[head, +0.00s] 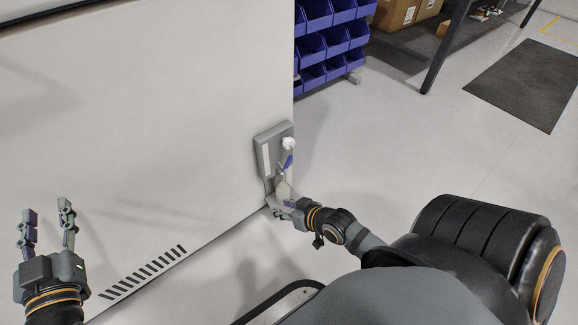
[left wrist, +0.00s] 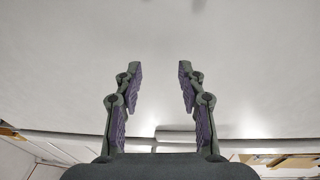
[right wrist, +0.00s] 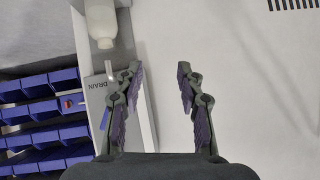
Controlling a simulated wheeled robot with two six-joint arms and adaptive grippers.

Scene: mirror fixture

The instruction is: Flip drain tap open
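The drain fixture is a grey panel (head: 263,160) low on the right edge of the white cabinet, marked DRAIN in the right wrist view (right wrist: 94,100). A white round part (head: 288,143) sits near its top, and a blue tap lever (head: 287,163) below it. The lever also shows in the right wrist view (right wrist: 105,118), partly behind a finger. My right gripper (right wrist: 158,72) is open and empty; one finger overlaps the panel's edge in view, contact unclear. In the head view it is just below the lever. My left gripper (head: 47,207) is open and empty before the cabinet.
The white cabinet wall (head: 150,110) fills the left, with a black slotted vent (head: 143,272) low on it. Blue bins (head: 325,45) stand behind its right edge. A dark mat (head: 525,80) and a shelf with boxes (head: 398,12) lie further right. The floor between is clear.

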